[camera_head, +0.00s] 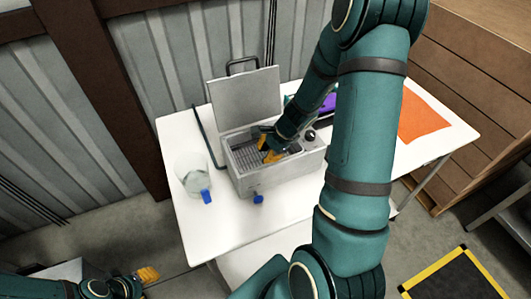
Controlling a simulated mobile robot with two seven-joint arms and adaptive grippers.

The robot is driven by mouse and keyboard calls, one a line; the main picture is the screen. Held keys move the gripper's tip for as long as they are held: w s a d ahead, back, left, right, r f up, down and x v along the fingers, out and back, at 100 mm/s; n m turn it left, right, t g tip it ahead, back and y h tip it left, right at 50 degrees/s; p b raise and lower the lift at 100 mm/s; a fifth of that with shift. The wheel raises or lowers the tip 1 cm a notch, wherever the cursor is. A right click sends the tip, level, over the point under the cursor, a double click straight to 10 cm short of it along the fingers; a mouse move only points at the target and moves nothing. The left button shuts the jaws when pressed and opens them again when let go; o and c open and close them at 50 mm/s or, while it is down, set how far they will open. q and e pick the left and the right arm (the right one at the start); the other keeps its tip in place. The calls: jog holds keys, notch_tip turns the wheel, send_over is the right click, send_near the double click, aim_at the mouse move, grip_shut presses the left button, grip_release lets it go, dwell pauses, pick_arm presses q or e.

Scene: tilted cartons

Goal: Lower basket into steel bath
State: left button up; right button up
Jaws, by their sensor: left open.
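The steel bath (285,175) is a grey metal box on the white table, with its lid (243,98) raised upright at the back. Inside its opening shows a grey wire mesh, apparently the basket (236,158), partly hidden by my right gripper. My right gripper (270,155) reaches down into the bath opening, its orange fingertips over or at the mesh. Whether they hold anything I cannot tell. My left gripper (148,275) is open at the bottom left, well away from the bath, with nothing seen between its fingers.
A clear beaker (190,172) stands left of the bath, with a blue part at its front. A blue tap handle (258,198) sticks out below the bath's front. An orange sheet (422,118) lies on the right of the white table (215,232). The front left tabletop is clear.

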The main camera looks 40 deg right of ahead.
aim_at(272, 164)
jog(key=s, duration=0.1)
jog(key=s+f, duration=0.1)
jog(key=s+f+g, duration=0.1)
jog(key=shift+a+f, duration=0.15)
jog(key=shift+a, duration=0.1)
jog(key=r, duration=0.1)
jog(key=d+r, duration=0.1)
jog(key=w+r, duration=0.1)
jog(key=shift+d+r, duration=0.2)
jog(key=shift+r, duration=0.1)
jog(key=shift+c, duration=0.4)
jog(key=shift+o, duration=0.4)
jog(key=shift+t, duration=0.5)
jog(key=v, duration=0.5)
pick_arm(q)
jog(key=shift+d, duration=0.35)
pick_arm(e)
jog(key=shift+w+r, duration=0.4)
jog(key=shift+r, duration=0.3)
pick_arm(q)
jog(key=shift+w, duration=0.15)
pick_arm(e)
jog(key=shift+w, duration=0.15)
